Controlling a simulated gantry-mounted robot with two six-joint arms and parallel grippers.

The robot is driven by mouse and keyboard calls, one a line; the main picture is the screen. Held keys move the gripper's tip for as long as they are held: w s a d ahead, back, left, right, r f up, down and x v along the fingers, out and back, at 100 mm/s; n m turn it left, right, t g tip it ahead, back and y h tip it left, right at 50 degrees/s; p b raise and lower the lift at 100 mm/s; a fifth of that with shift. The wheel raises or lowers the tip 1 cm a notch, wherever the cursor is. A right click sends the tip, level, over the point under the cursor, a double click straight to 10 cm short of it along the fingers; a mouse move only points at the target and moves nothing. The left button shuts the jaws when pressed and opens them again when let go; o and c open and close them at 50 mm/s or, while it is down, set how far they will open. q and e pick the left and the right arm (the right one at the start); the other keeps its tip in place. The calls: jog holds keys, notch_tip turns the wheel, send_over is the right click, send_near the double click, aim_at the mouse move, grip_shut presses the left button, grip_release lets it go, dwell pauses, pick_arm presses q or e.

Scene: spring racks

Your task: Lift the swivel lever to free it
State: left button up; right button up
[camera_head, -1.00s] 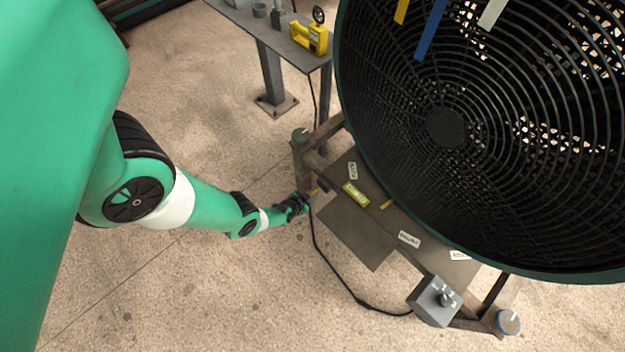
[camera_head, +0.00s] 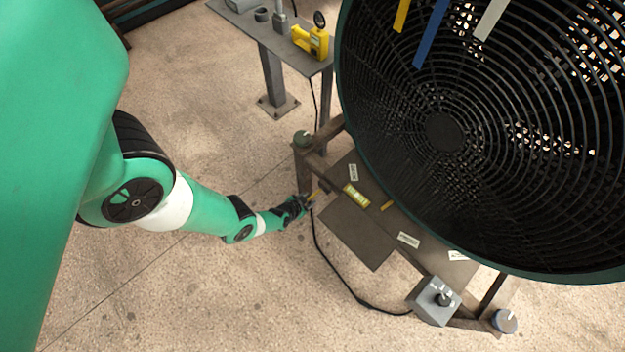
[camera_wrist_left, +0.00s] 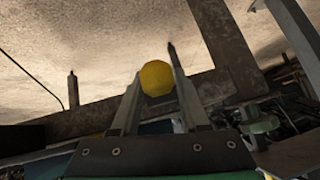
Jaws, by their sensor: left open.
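The swivel lever shows as a small yellow handle (camera_head: 314,196) at the left end of the fan stand's frame in the head view. In the left wrist view its rounded yellow end (camera_wrist_left: 157,78) appears between the two fingers. My left gripper (camera_head: 303,204) is open right beside the lever. Its fingers stand on either side of the yellow end, and I cannot tell whether they touch it. The lever's base is hidden or too small to make out. My right gripper is in neither view.
A large caged fan (camera_head: 445,130) stands over the labelled brown frame (camera_head: 365,240). A grey box with a knob (camera_head: 434,302) sits at the front, with a black cable (camera_head: 345,285) on the floor. A grey table (camera_head: 268,38) holds a yellow device (camera_head: 311,41).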

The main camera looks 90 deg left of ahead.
pick_arm(q)
jog(key=p+v, duration=0.6)
jog(key=v, duration=0.3)
jog(key=shift+r, duration=0.15)
jog(key=shift+s, duration=0.1)
